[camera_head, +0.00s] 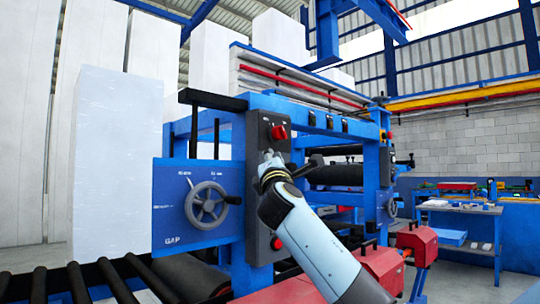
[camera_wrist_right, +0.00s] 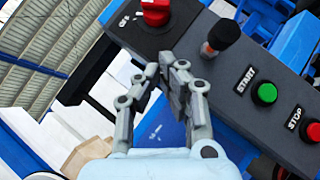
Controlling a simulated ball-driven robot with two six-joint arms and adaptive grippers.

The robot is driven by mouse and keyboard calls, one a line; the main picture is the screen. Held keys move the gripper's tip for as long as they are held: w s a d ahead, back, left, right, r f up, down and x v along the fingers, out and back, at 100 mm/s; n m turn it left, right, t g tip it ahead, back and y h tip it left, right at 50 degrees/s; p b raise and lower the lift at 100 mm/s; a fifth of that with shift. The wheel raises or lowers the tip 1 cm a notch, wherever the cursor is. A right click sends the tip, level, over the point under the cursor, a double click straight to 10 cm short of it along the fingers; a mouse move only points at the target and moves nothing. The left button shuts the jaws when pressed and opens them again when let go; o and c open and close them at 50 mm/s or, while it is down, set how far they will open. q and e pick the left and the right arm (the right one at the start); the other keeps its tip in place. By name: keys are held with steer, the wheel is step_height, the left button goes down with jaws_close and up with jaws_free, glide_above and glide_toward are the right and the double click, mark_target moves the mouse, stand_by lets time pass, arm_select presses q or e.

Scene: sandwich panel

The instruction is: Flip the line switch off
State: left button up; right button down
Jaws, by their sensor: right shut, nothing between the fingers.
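A dark control panel (camera_head: 266,195) stands upright on the blue machine and also shows tilted in the right wrist view (camera_wrist_right: 256,62). A red rotary knob (camera_head: 279,132) is near its top; in the wrist view the knob (camera_wrist_right: 156,12) has a small white label beside it, hard to read. Beside it on the panel is a lever with a black tip (camera_wrist_right: 222,36). I cannot tell for certain which of the two is the line switch. My right gripper (camera_wrist_right: 166,70) is shut and empty in front of the panel, just below the knob in the head view (camera_head: 269,156). My left gripper is not in view.
A green START button (camera_wrist_right: 264,93) and a red STOP button (camera_wrist_right: 314,131) are further along the panel. A grey handwheel (camera_head: 207,205) is on the blue plate left of it. Black rollers (camera_head: 75,282) lie at lower left. A workbench (camera_head: 460,208) is at far right.

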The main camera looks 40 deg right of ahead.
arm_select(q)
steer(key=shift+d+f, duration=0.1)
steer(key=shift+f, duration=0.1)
arm_select(e)
steer(key=v, duration=0.4)
steer(key=shift+a+r, duration=0.2)
steer(key=shift+a, duration=0.05)
